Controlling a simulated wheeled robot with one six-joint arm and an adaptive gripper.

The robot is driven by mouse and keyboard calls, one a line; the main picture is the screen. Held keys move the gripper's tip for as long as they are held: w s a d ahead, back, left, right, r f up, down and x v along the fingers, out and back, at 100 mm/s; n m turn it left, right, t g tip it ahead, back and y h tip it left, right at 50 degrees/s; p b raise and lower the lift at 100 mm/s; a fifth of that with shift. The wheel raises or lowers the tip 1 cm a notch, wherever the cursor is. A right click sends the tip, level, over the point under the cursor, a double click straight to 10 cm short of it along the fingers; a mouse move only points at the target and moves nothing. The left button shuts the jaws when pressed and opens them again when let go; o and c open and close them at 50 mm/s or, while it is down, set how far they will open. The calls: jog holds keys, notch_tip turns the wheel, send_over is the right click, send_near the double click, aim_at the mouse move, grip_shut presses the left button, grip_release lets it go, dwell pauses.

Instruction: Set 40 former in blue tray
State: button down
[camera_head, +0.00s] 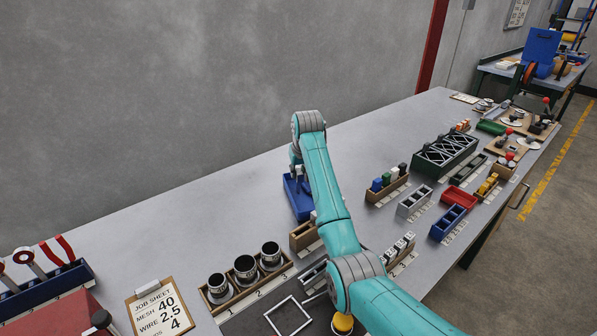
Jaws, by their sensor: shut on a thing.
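My gripper (297,172) is at the end of my teal arm, pointing down over the blue tray (306,208) near the middle of the bench. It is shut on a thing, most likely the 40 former. The held thing is mostly hidden by the gripper and the tray, and its label cannot be read. I cannot tell whether it touches the tray floor. The wrist and forearm cover part of the tray's right side.
A wooden rack (303,237) stands just in front of the tray, partly behind my arm. Three dark cylinders (245,268) stand in a numbered holder nearer me. Right are block racks (388,190) and a compartmented blue box (453,222). The bench behind the tray is clear.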

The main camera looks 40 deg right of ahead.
jog(key=c, duration=1)
grip_release()
jog(key=v, duration=1.2)
jog(key=shift+r, duration=0.1)
